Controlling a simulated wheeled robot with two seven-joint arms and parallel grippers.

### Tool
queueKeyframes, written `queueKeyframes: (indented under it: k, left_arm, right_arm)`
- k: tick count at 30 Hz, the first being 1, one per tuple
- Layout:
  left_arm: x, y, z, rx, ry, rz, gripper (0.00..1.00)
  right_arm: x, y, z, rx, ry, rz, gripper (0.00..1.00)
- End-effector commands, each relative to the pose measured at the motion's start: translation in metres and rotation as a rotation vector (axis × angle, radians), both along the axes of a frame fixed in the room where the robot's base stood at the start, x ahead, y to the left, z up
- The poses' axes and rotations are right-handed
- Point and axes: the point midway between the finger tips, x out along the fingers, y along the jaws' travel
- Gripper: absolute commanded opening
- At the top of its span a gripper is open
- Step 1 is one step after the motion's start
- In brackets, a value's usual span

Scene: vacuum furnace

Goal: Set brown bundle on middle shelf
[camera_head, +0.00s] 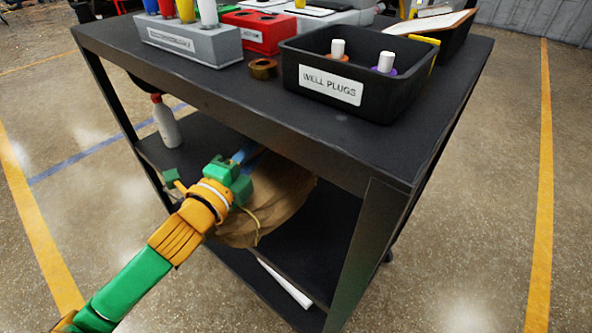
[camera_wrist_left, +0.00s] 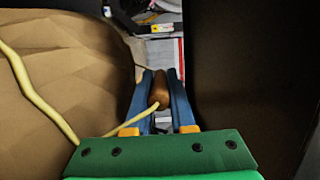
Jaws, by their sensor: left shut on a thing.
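The brown bundle (camera_head: 278,205) is a rounded, paper-like package with a pale cord, partly inside the cart under its top. Its lower front overlaps the near edge of the middle shelf (camera_head: 335,232); I cannot tell whether it rests on the shelf or hangs just above it. My left gripper (camera_head: 243,156) is at the bundle's upper left, its fingertips partly under the cart top. In the left wrist view, the blue fingers of this gripper (camera_wrist_left: 160,88) are shut on a small brown piece with the cord, beside the large bundle (camera_wrist_left: 60,90). My right gripper is not in view.
The dark cart top (camera_head: 330,130) overhangs the shelf, with a front post (camera_head: 372,250) at right. A white bottle (camera_head: 166,122) stands on the shelf at left. A white roll (camera_head: 285,283) lies lower down. A plugs bin (camera_head: 400,108) is on top.

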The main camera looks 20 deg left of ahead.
Motion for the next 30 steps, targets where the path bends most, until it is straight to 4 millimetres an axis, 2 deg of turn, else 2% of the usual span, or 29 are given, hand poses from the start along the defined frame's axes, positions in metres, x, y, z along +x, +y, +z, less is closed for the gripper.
queueKeyframes:
  k: [8, 9, 15, 18, 23, 30]
  left_arm:
    - [0.045, -0.027, -0.021, -0.002, -0.008, -0.003, 0.0]
    - [0.05, -0.03, -0.031, -0.003, -0.005, -0.001, 0.0]
    - [0.071, -0.043, -0.062, -0.001, -0.006, -0.003, 0.0]
    - [0.079, -0.047, -0.07, -0.001, -0.007, -0.002, 0.0]
    - [0.086, -0.052, -0.081, -0.001, -0.006, -0.003, 0.0]
    - [0.086, -0.052, -0.109, 0.0, -0.005, -0.003, 0.0]
  right_arm:
    - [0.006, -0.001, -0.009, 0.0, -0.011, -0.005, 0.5]
    - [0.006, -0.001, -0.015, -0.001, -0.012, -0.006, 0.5]
    - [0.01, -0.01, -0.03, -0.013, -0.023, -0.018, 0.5]
    - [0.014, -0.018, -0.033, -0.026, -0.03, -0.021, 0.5]
    - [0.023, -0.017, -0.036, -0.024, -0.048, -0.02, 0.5]
    - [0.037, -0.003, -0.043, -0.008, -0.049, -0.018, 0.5]
